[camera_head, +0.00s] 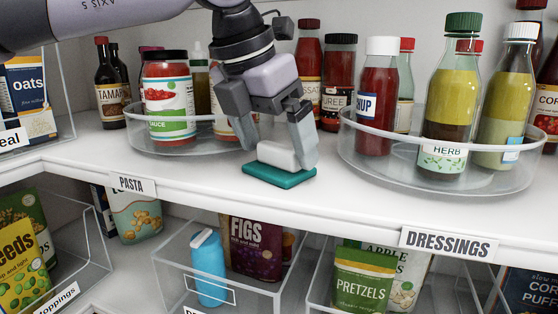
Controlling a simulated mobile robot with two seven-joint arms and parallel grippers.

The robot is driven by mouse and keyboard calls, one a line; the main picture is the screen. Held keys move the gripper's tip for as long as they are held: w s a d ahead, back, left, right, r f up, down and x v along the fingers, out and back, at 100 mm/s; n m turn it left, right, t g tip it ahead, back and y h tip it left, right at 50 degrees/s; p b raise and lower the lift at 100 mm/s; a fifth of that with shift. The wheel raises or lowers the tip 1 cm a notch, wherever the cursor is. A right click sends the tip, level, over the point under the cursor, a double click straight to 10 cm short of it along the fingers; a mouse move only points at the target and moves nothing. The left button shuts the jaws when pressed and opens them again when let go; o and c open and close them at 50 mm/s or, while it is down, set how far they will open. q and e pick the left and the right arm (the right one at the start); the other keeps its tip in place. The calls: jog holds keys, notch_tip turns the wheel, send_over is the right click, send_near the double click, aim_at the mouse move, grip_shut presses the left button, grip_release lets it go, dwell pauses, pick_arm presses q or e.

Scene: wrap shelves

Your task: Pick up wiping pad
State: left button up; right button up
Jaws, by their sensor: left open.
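The wiping pad (279,176) lies flat on the white shelf near its front edge. It has a teal base and a white block-shaped handle (277,155) on top. My left gripper (278,150) comes down from above with its fingers apart. One finger is at the left behind the handle, and the other is at the right beside the handle. Whether the fingers touch the handle cannot be told. My right gripper is not in view.
A clear round tray (165,146) with a sauce jar (169,97) stands left of the pad. Another clear tray (384,172) with dressing bottles (452,100) stands at right. Below are clear bins with a blue bottle (208,267) and food pouches. Shelf labels line the front edge.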

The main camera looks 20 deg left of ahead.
aim_at(275, 147)
pick_arm(q)
jog(key=shift+w+f, duration=0.15)
jog(key=shift+f, duration=0.15)
jog(key=c, duration=1.1)
jog(key=shift+d+r, duration=0.1)
jog(key=shift+r, duration=0.05)
jog(key=shift+c, duration=0.2)
jog(key=shift+r+b, duration=0.15)
jog(key=shift+b, duration=0.15)
jog(key=r, duration=0.6)
jog(key=shift+s+r, duration=0.2)
jog(key=shift+r, duration=0.2)
jog(key=s+b, duration=0.5)
jog(key=s, duration=1.4)
jog(key=shift+s+a+f, duration=0.2)
jog(key=shift+s+a, duration=0.1)
jog(key=shift+a, duration=0.1)
